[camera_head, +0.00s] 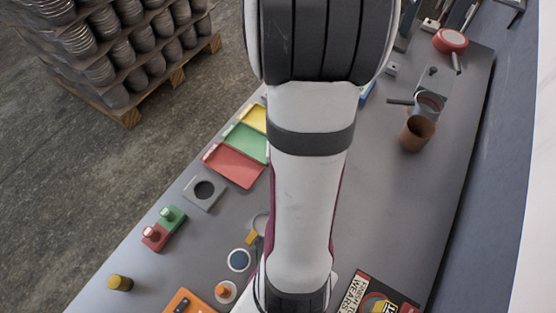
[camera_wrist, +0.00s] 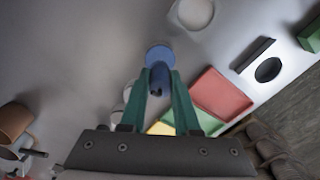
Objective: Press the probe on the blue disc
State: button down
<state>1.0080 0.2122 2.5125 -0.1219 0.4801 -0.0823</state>
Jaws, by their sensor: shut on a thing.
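A wider blue round shape (camera_wrist: 158,54) shows just beyond the fingertips. I cannot tell whether it is the probe's own end or the disc, nor whether anything touches. In the head view my arm hides the gripper and the probe.
Red (camera_head: 235,167), green and yellow trays lie left of my arm. A brown cup (camera_head: 417,133) is at right. An orange box (camera_head: 188,303) is at the front.

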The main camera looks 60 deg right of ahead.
jog(key=shift+f, duration=0.45)
dwell(1.5)
jog(key=shift+r, duration=2.55)
